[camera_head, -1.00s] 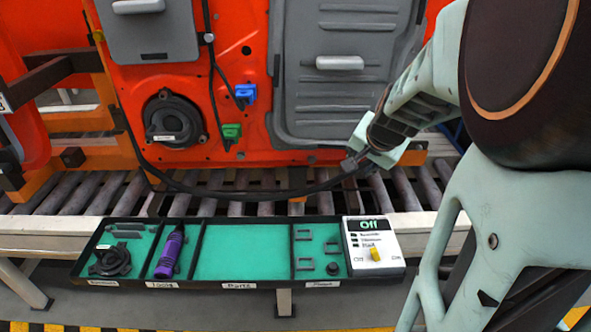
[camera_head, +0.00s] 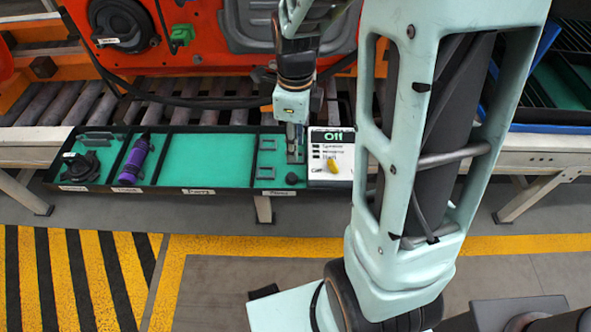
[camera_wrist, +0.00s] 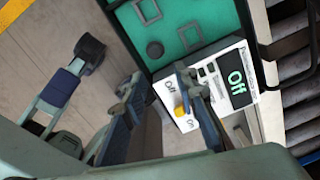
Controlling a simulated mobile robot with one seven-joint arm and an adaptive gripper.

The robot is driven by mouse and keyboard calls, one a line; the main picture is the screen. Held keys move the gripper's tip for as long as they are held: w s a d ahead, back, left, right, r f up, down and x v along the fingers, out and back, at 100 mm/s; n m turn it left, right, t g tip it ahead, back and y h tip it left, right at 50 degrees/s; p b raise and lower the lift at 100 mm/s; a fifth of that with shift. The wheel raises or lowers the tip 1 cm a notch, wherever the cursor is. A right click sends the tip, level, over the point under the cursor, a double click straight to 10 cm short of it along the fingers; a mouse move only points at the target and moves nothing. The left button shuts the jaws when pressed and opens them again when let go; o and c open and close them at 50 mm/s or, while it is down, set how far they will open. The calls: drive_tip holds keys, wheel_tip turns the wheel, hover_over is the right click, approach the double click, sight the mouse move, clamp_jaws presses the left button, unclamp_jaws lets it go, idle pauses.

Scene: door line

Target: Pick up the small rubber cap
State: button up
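The small rubber cap (camera_head: 292,179) is a dark round piece in the front right corner of the tray's rightmost compartment. It also shows in the wrist view (camera_wrist: 155,49), on the green lining near the tray edge. My gripper (camera_head: 295,155) points down over the right part of this compartment, behind the cap in the head view. In the wrist view, my gripper (camera_wrist: 157,92) has its two fingers spread apart with nothing between them. The cap lies beyond the fingertips and is not touched.
A white switch box (camera_head: 331,160) reading "Off", with a yellow knob (camera_head: 333,167), stands right of the cap. A roller conveyor (camera_head: 210,102) lies behind.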

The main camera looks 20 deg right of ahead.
drive_tip(key=b, duration=0.1)
hover_over(292, 175)
drive_tip(key=f, duration=0.5)
drive_tip(key=shift+s+d+f, duration=0.15)
drive_tip(key=shift+d+f, duration=0.05)
drive_tip(key=shift+d, duration=0.15)
drive_tip(key=f, duration=0.2)
drive_tip(key=f+b, duration=0.1)
drive_tip(key=f, duration=0.2)
drive_tip(key=shift+a+f, duration=0.35)
drive_tip(key=c, duration=0.5)
